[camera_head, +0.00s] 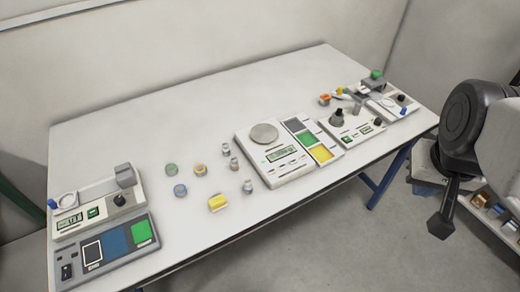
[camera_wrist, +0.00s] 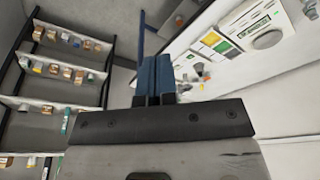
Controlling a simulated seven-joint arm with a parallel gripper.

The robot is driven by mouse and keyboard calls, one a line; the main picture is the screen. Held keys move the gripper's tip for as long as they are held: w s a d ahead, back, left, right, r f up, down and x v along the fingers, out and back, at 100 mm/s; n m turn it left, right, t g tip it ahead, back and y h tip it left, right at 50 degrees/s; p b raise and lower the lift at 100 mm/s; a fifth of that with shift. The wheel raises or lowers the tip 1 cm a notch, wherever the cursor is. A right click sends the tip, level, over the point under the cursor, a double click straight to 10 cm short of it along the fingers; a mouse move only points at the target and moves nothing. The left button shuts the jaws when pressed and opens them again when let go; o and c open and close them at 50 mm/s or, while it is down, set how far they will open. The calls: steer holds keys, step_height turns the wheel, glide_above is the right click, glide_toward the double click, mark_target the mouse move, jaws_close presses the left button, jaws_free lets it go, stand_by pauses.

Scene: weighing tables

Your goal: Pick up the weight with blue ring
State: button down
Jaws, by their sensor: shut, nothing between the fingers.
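The weight with the blue ring (camera_head: 180,190) stands on the left half of the white table (camera_head: 120,130) in the head view. It is a short, round grey piece, with a green-ringed weight (camera_head: 171,169) just behind it and a yellow-ringed one (camera_head: 200,169) to its upper right. I cannot make it out in the wrist view. My gripper (camera_head: 436,230) hangs off the table's right end in the head view, far from the weight. In the wrist view its two blue fingers (camera_wrist: 155,78) are together, with nothing between them.
A yellow block (camera_head: 218,202) and several small metal weights (camera_head: 233,164) stand near the blue-ringed weight. A scale (camera_head: 275,165) stands mid-table; instruments (camera_head: 100,235) stand left, others (camera_head: 357,128) right. Shelves (camera_wrist: 65,50) with small items show in the wrist view.

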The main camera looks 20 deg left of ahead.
steer(key=c, duration=0.8)
jaws_free()
steer(key=shift+w+a, duration=0.1)
steer(key=n+g, duration=0.3)
steer(key=n, duration=1.4)
glide_above(250, 181)
steer(key=f, duration=2.2)
steer(key=shift+d+f, duration=0.35)
steer(key=shift+f, duration=0.05)
steer(key=shift+a+f+n, duration=0.25)
steer(key=shift+a+n, duration=0.05)
steer(key=shift+a, duration=0.05)
